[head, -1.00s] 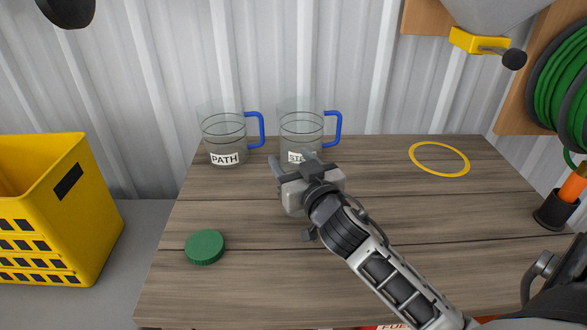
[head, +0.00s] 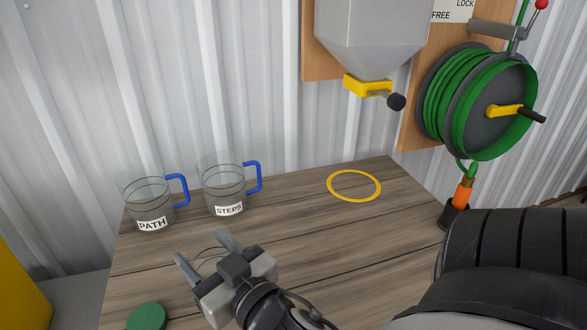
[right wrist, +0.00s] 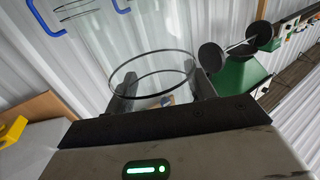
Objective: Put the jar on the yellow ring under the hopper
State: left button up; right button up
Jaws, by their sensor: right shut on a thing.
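My right gripper (head: 207,258) is shut on a clear glass jar (right wrist: 153,78). Dark bands circle the jar, seen between the two fingers in the right wrist view; in the head view it is faint and mostly hidden by the gripper. The yellow ring (head: 354,199) lies flat and empty on the wooden table, to the right of and farther back than the gripper. The grey hopper (head: 372,35) with its yellow outlet (head: 367,86) hangs on the wall above the ring. My left gripper is not in view.
Two clear mugs with blue handles, labelled PATH (head: 150,207) and STEPS (head: 225,190), stand at the table's back left. A green lid (head: 147,317) lies at front left. A green hose reel (head: 485,105) hangs at right. The table between gripper and ring is clear.

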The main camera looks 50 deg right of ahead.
aim_at(353, 185)
jog(key=u, duration=1.5)
jog(key=k, duration=1.15)
jog(key=z, duration=1.7)
jog(key=i, duration=0.5)
jog(key=u, duration=0.1)
